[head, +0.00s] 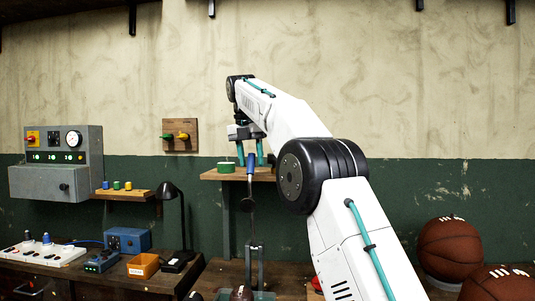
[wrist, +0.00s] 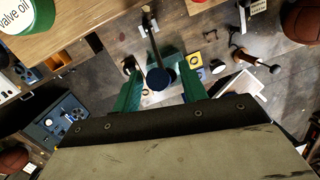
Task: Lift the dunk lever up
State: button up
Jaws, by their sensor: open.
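The dunk lever has a blue grip (head: 250,170) on a thin dark arm that runs down to a metal stand on the bench. In the wrist view, the round blue end of the lever (wrist: 157,79) shows between my teal fingers. My gripper (head: 251,160) points down over the top of the lever. In the wrist view, my gripper (wrist: 159,80) is open, with one finger on each side of the blue grip. I cannot tell whether either finger touches it.
A wooden shelf (head: 207,175) with a green valve oil tin (head: 226,168) is close by my gripper, to the left in the wrist view. A black lamp (head: 169,190) and an orange box (head: 143,266) stand at left. Basketballs (head: 449,249) sit at right.

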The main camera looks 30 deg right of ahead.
jog(key=shift+r, duration=0.75)
jog(key=shift+s+r, duration=0.15)
jog(key=shift+s, duration=0.25)
jog(key=shift+s+a, duration=0.15)
jog(key=shift+s, duration=0.6)
jog(key=o, duration=0.6)
jog(key=s, duration=0.5)
jog(key=s+r, duration=0.1)
jog(key=s, duration=0.2)
jog(key=shift+a, duration=0.3)
jog(key=shift+s+d+r, duration=0.15)
jog(key=shift+s, duration=0.85)
jog(key=c, duration=0.6)
jog(key=shift+s+a, duration=0.3)
jog(key=shift+s, duration=0.65)
jog(key=shift+s+a, duration=0.3)
jog(key=shift+s, duration=0.6)
jog(key=shift+c, duration=0.3)
